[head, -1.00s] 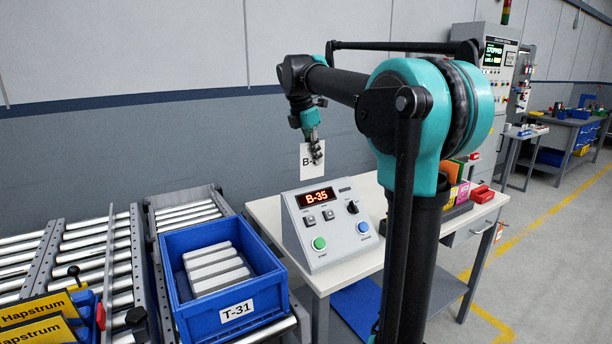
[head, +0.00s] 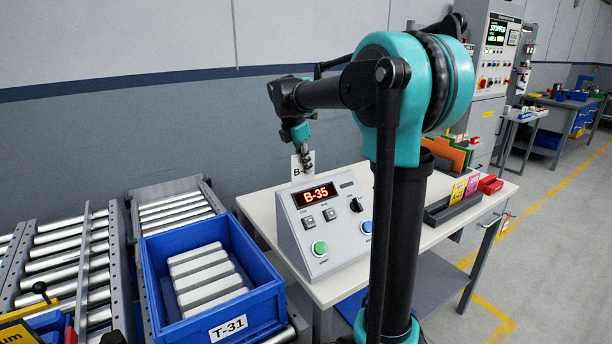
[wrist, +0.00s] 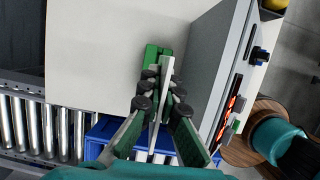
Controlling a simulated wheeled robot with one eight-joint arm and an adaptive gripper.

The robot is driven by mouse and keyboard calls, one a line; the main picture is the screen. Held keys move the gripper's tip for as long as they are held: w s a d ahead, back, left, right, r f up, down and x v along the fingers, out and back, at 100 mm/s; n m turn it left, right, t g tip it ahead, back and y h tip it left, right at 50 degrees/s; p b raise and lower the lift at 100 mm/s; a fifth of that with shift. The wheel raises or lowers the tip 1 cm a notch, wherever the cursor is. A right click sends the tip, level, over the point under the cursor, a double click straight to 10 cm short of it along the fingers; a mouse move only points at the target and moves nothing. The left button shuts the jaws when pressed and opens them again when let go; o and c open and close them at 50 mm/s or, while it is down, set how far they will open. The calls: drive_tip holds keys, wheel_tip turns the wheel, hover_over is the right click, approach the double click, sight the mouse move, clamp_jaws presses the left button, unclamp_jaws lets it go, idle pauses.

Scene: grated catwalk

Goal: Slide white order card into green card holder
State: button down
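My gripper (head: 306,160) is shut on the white order card (head: 296,169), just behind the console in the head view. The card bears a black "B-" and the fingers cover the rest of its print. Its lower part is hidden behind the console. In the wrist view the card shows nearly edge-on (wrist: 166,72) between the fingertips (wrist: 160,88). The green card holder (wrist: 152,56) appears on the pale tabletop right beside the card in that view. I cannot tell whether the card touches it or is in it. The holder is hidden in the head view.
The grey console (head: 330,262) reading "B-35" stands close to the gripper on the pale table (head: 262,208). A blue bin (head: 262,297) marked T-31 sits on the roller conveyor at left. A dark rack (head: 455,208) with coloured cards stands farther right. The tabletop left of the holder is clear.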

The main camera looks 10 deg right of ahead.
wheel_tip(320, 180, down, 9)
drive_tip(key=shift+r, duration=0.2)
idle(0.5)
drive_tip(key=shift+s+f, duration=0.1)
idle(1.2)
drive_tip(key=shift+f, duration=1.9)
drive_tip(key=c, duration=1.6)
unclamp_jaws()
drive_tip(key=shift+c, duration=0.2)
drive_tip(key=shift+o, duration=0.4)
drive_tip(key=o, duration=0.3)
drive_tip(key=shift+o, duration=0.2)
drive_tip(key=shift+r, duration=0.1)
